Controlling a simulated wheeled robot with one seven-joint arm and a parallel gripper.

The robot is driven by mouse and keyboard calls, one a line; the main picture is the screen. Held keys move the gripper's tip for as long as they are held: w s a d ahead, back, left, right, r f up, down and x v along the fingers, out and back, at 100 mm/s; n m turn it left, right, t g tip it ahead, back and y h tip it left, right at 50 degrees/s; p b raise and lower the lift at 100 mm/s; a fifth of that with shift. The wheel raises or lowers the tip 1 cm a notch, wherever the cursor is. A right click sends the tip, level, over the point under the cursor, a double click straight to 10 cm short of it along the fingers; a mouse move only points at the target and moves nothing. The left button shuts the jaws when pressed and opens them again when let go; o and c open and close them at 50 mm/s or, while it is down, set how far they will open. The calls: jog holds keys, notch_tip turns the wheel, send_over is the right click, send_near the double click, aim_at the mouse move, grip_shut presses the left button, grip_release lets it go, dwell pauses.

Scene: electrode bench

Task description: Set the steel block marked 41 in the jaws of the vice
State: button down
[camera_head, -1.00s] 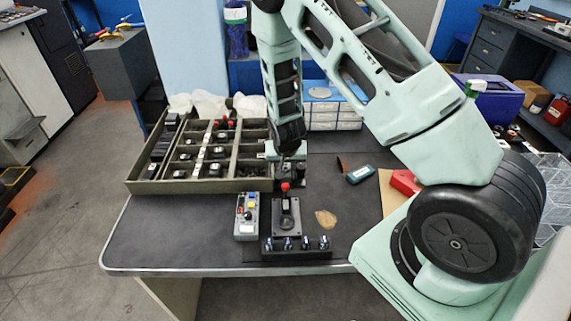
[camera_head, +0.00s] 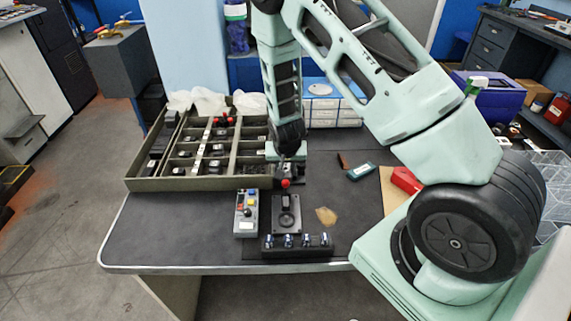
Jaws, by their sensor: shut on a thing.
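My gripper (camera_head: 286,160) points down over the middle of the bench, beside the tray's right end. It is shut on a small piece, mostly hidden by the fingers; no number is readable. A red knob (camera_head: 285,183) shows just below the fingers; I cannot tell whether it is held or belongs to the fixture. In front of it lies a black plate fixture (camera_head: 287,226) with a round part. I cannot make out the vice's jaws for certain. No block marked 41 can be identified at this size.
A divided tray (camera_head: 200,185) with small blocks and red-knobbed pieces stands at left. A grey button box (camera_head: 246,226) and a black strip with several knobs (camera_head: 297,246) lie in front. A teal device (camera_head: 360,172) and red box (camera_head: 406,180) lie right. The bench's left front is clear.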

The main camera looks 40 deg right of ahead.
jog(key=c, duration=1.1)
grip_release()
jog(key=shift+o, duration=0.2)
